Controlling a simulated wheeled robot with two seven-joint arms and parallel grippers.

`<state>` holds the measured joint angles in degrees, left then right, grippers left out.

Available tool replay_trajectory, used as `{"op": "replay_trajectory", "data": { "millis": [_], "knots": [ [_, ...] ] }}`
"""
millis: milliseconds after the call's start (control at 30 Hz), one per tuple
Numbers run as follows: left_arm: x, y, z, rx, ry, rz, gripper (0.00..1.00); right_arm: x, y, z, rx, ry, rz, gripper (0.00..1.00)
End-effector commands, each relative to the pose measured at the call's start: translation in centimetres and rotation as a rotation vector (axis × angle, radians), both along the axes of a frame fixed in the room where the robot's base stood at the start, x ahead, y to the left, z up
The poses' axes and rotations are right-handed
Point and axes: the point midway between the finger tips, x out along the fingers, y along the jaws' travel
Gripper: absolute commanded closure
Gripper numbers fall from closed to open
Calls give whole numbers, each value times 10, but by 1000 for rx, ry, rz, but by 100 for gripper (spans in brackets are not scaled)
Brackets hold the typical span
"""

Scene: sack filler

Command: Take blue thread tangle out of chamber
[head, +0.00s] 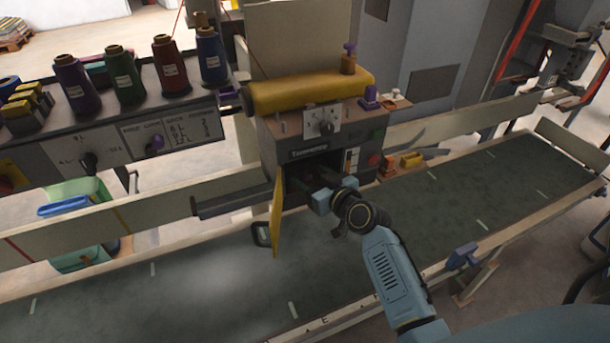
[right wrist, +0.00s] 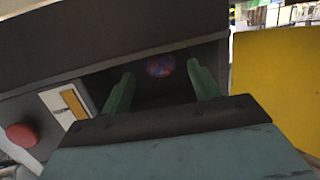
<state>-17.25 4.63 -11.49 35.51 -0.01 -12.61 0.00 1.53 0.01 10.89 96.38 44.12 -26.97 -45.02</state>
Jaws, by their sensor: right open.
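The chamber (head: 309,167) is a dark opening in the front of the sewing head, below its name plate. Its yellow door (head: 276,219) stands open to the left in the head view. In the right wrist view, a small round tangle (right wrist: 160,66) of blue and reddish colour lies inside the dark chamber. My right gripper (right wrist: 160,88) points into the opening with its two green fingers apart, and the tangle shows between and beyond the fingertips. Nothing is between the fingers. In the head view my right gripper (head: 327,190) is at the chamber mouth. My left gripper is not in view.
A red button (right wrist: 21,135) and a white and orange switch (right wrist: 72,102) sit beside the opening. Thread cones (head: 164,62) stand on the shelf at upper left. The green conveyor belt (head: 215,275) in front is mostly clear. A blue clamp (head: 463,257) sits on its near edge.

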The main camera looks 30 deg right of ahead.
Motion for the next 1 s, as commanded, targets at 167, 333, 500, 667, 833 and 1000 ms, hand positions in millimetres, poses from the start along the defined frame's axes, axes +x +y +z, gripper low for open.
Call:
{"op": "replay_trajectory", "data": {
  "millis": [167, 333, 500, 667, 833, 1000],
  "knots": [
    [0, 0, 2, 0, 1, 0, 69, 22, 5, -3, 4, -1, -1, 39],
    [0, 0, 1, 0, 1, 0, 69, 41, 8, -9, 2, 0, 0, 39],
    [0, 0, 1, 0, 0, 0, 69, 48, 9, -10, 1, 0, 0, 39],
    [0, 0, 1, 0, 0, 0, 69, 48, 9, -10, 1, 0, 0, 39],
    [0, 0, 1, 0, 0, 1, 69, 48, 9, -10, 0, 0, 0, 58],
    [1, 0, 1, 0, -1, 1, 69, 47, 9, -10, 0, 0, 0, 81]
  ]
}}
